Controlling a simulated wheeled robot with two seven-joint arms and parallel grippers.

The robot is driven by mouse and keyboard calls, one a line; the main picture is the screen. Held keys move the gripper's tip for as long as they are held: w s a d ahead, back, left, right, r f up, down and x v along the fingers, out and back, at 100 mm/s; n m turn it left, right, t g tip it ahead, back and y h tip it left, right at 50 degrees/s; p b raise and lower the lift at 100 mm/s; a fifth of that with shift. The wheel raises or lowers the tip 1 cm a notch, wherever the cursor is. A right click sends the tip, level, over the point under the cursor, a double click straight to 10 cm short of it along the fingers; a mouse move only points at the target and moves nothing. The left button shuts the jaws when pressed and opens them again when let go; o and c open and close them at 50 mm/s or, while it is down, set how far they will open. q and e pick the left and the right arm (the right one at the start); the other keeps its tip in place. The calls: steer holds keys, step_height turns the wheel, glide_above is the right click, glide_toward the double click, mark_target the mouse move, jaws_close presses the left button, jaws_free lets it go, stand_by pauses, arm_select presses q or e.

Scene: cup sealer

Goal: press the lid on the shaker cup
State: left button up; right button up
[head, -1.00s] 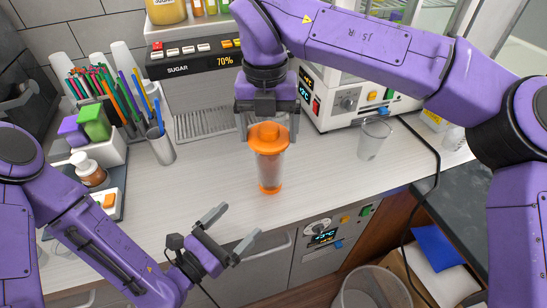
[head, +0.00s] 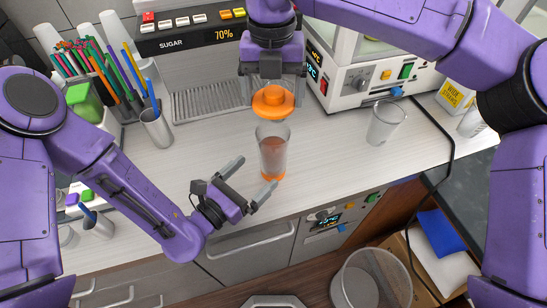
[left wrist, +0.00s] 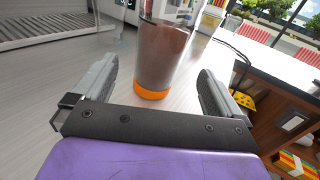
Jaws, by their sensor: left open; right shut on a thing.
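The shaker cup (head: 273,155) stands upright on the counter, clear with brown contents and an orange base. The orange lid (head: 273,102) is directly over its rim and looks slightly apart from it. My right gripper (head: 273,90) is shut on the lid from above. My left gripper (head: 252,178) is open and low, at the front of the cup. In the left wrist view, the cup (left wrist: 167,55) stands upright ahead, between the lines of the open fingers, with its top cut off by the picture edge.
A clear empty cup (head: 385,122) stands to the right, by the white machine (head: 355,75). The sugar dispenser (head: 190,35) is behind, over a drip grate (head: 210,97). A pen holder (head: 157,128) stands at left. A bin (head: 372,282) is below the counter. The front counter is clear.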

mark_target(264, 165)
arm_select(q)
steer(key=x, duration=0.6)
steer(key=shift+s, duration=0.1)
arm_select(e)
steer(key=shift+s, duration=0.2)
arm_select(q)
steer(key=shift+w+d, duration=0.45)
steer(key=shift+w, duration=0.15)
arm_select(e)
steer(key=shift+w, duration=0.1)
arm_select(q)
steer(key=c, duration=0.3)
arm_select(e)
steer(key=shift+a, duration=0.1)
arm_select(q)
steer(key=c, duration=1.2)
steer(key=shift+o, duration=0.2)
arm_select(e)
steer(key=shift+f, duration=2.45)
steer(key=shift+f, duration=0.1)
steer(key=shift+f, duration=0.8)
